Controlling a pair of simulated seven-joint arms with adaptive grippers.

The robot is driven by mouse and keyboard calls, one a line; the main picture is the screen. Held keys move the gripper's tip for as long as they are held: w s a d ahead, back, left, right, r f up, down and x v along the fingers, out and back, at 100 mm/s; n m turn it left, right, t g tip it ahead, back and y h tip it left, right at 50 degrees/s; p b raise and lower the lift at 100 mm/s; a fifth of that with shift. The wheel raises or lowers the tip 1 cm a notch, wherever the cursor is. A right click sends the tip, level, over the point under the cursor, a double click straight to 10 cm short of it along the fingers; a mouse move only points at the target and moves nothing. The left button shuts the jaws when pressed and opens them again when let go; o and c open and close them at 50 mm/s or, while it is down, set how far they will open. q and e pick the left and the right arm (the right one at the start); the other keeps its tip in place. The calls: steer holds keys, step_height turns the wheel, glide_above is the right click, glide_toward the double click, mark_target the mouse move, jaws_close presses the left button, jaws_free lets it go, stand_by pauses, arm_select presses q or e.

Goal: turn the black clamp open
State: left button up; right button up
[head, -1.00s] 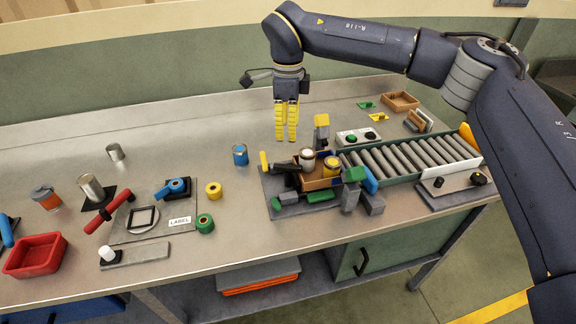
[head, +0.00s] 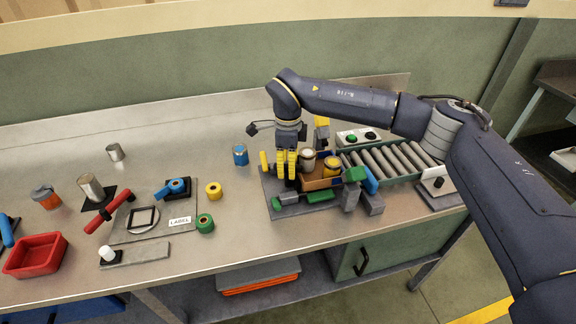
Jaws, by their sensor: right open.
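The black clamp (head: 292,185) is at the left side of the grey fixture plate (head: 268,193), next to a small wooden crate (head: 320,184). A yellow upright piece (head: 264,161) stands at its left end. My right gripper (head: 286,176) points down over the clamp with its yellow fingers open. The fingers hide most of the clamp, so I cannot tell whether they touch it or how far it is turned. My left gripper is not in view.
The crate holds a white-topped can (head: 308,160) and a yellow can (head: 332,166). A roller conveyor (head: 390,160) runs off to the right. Green and grey blocks (head: 352,190) stand at the front. A blue can (head: 240,155) stands left of the gripper. Bare table lies behind it.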

steer(key=shift+o, duration=0.2)
steer(key=shift+f, duration=0.1)
jaws_close()
stand_by(0.4)
steer(key=m, duration=0.6)
steer(key=shift+m, duration=0.4)
steer(key=m, duration=0.3)
steer(key=shift+m, duration=1.9)
